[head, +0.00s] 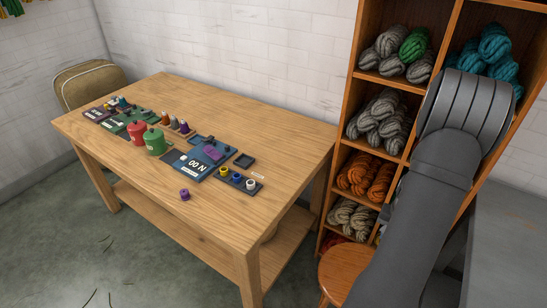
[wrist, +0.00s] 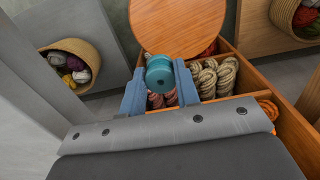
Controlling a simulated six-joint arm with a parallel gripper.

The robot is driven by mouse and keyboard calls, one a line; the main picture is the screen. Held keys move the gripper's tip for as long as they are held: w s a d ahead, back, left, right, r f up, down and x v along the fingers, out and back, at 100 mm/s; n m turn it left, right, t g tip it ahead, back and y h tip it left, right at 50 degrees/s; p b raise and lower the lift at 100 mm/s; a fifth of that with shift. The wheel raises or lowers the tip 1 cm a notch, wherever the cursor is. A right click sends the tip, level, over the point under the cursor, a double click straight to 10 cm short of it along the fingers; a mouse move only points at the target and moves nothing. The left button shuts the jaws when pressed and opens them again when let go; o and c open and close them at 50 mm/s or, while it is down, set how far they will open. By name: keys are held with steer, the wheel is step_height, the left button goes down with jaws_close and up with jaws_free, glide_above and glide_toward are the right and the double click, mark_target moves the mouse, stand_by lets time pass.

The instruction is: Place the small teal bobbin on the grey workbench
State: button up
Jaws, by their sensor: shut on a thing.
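The small teal bobbin (wrist: 160,74) is between the two blue fingers of my gripper (wrist: 160,88) in the wrist view. My gripper is shut on it and holds it up in front of the shelf's lower compartments, with a round wooden stool top behind it in the picture. In the head view my arm hides the gripper and the bobbin. The grey workbench (head: 515,230) stands at the right edge of the head view, right of my arm. The part of its top that shows is bare.
A wooden shelf (head: 342,160) with wool skeins stands left of my arm. The round wooden stool (head: 345,272) is in front of it, also in the wrist view (wrist: 185,22). A wooden table (head: 265,110) with pots and bobbins is at left. Wool baskets (wrist: 72,48) show in the wrist view.

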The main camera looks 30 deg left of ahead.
steer(key=shift+a, duration=0.1)
steer(key=s+a+r+n, duration=0.15)
steer(key=a+n, duration=0.25)
steer(key=a, duration=0.4)
steer(key=a+r+n, duration=0.3)
steer(key=a, duration=0.6)
steer(key=s+a+r+n, duration=0.15)
steer(key=a+n, duration=0.25)
steer(key=a, duration=0.4)
steer(key=s+a+r+n, duration=0.3)
steer(key=s+a+n, duration=0.2)
steer(key=a, duration=0.5)
steer(key=s+a+r+n, duration=0.3)
steer(key=s+a+n, duration=0.1)
steer(key=s+a, duration=0.4)
steer(key=shift+s+a+r+n, duration=0.3)
steer(key=shift+a+n, duration=0.1)
steer(key=shift+a, duration=0.7)
steer(key=s+a+f, duration=0.2)
steer(key=a, duration=0.1)
steer(key=s+a+f, duration=0.2)
steer(key=a, duration=0.1)
steer(key=s+a+f, duration=0.2)
steer(key=a+f, duration=0.1)
steer(key=shift+a, duration=0.35)
steer(key=shift+s+f, duration=0.1)
steer(key=shift+f, duration=1.75)
